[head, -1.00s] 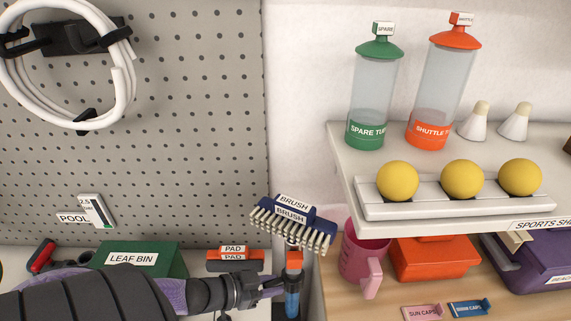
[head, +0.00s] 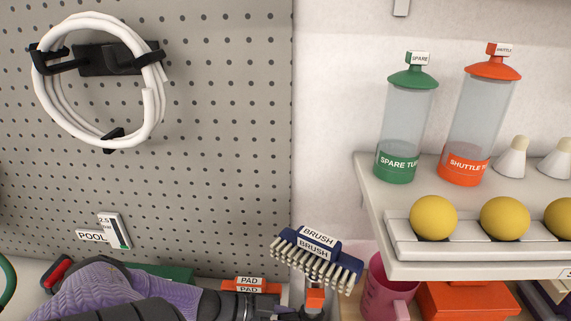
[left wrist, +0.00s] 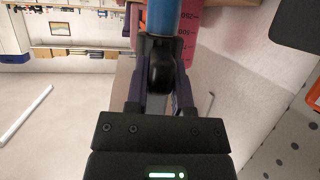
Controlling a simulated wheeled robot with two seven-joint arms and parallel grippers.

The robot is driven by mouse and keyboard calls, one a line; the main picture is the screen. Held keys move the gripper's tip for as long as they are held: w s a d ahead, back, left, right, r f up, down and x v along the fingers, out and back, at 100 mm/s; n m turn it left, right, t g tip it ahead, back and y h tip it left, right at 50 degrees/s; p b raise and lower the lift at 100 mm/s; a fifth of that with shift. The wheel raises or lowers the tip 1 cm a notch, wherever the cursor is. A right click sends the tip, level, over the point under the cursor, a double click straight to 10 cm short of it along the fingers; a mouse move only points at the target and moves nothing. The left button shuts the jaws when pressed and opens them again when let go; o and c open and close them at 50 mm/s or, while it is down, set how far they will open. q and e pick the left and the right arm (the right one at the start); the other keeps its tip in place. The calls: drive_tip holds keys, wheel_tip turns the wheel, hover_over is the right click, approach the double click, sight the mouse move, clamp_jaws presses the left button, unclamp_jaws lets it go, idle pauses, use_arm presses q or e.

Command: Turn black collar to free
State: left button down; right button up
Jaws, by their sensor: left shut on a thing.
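In the left wrist view, the black collar (left wrist: 160,66) sits at the lower end of a blue pole section (left wrist: 163,14). My left gripper (left wrist: 161,48) is shut on the collar, with one finger on each side. In the head view, my left gripper (head: 287,313) is at the bottom edge, just below the brush (head: 316,257), which has a navy body and pale bristles. A short orange part (head: 315,298) shows under the brush; the collar is hidden there. My right gripper is in neither current view.
Orange pads (head: 250,284) lie left of the brush, with the green leaf bin (head: 170,272) partly behind my arm. A hose (head: 155,104) hangs on the pegboard.

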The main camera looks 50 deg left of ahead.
use_arm(q)
drive_tip(key=shift+c, duration=2.4)
unclamp_jaws()
drive_tip(key=p+v, duration=0.3)
drive_tip(key=v, duration=0.6)
drive_tip(key=shift+s+a, duration=0.2)
drive_tip(key=shift+s, duration=0.15)
